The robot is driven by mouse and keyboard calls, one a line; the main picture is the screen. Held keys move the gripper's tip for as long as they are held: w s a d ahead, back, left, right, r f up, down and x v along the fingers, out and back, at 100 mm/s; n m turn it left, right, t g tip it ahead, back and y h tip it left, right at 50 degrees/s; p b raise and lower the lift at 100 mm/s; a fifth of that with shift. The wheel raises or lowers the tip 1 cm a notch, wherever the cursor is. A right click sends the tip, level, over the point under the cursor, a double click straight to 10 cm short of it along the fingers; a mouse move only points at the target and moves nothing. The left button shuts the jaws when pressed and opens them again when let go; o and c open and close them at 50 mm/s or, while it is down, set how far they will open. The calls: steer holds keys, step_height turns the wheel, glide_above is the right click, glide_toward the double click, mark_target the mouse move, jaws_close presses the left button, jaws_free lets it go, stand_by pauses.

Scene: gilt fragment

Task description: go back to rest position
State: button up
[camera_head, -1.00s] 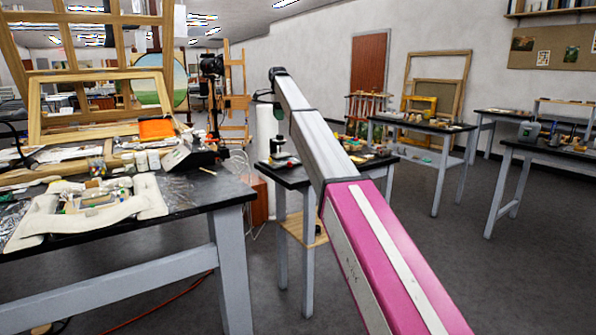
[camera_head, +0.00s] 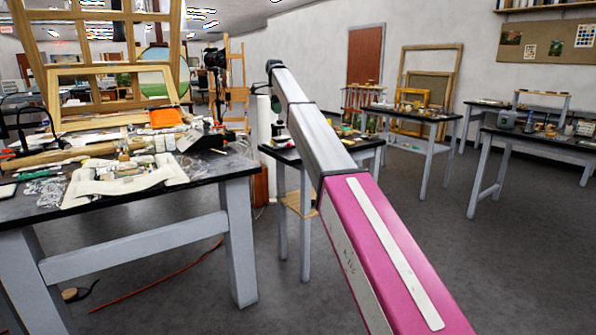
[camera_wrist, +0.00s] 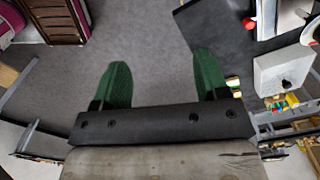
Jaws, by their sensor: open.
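My gripper (camera_wrist: 162,88) shows in the wrist view with its two green fingers spread apart. It is open, and only grey floor shows between the fingers. In the head view my pink and silver arm stretches forward and up across the middle. The gripper itself is not clearly seen there, at the arm's far end.
A cluttered black-topped table (camera_head: 226,168) stands at the left, with a wooden frame (camera_head: 113,92) and an orange item (camera_head: 166,117) on it. A smaller table (camera_head: 285,155) stands behind my arm. More tables (camera_head: 493,131) are at the right. Grey floor (camera_head: 415,245) is open at the right.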

steer(key=s+d+f+n, duration=0.2)
steer(key=s+d+f, duration=0.35)
steer(key=f, duration=0.55)
steer(key=s+d+f+n, duration=0.2)
steer(key=s+d+f, duration=0.4)
steer(key=f, duration=0.6)
steer(key=s+d+f+n, duration=0.3)
steer(key=s+d+f, duration=0.3)
steer(key=f, duration=0.5)
steer(key=s+d+f+n, duration=0.2)
steer(key=s+f, duration=0.5)
steer(key=s, duration=0.5)
steer(key=s+d+f+n, duration=0.3)
steer(key=s+d+f, duration=0.2)
steer(key=s, duration=0.7)
steer(key=s+d+f+n, duration=0.3)
steer(key=s+f, duration=0.6)
steer(key=s, duration=0.3)
steer(key=shift+d, duration=0.75)
steer(key=shift+f, duration=0.1)
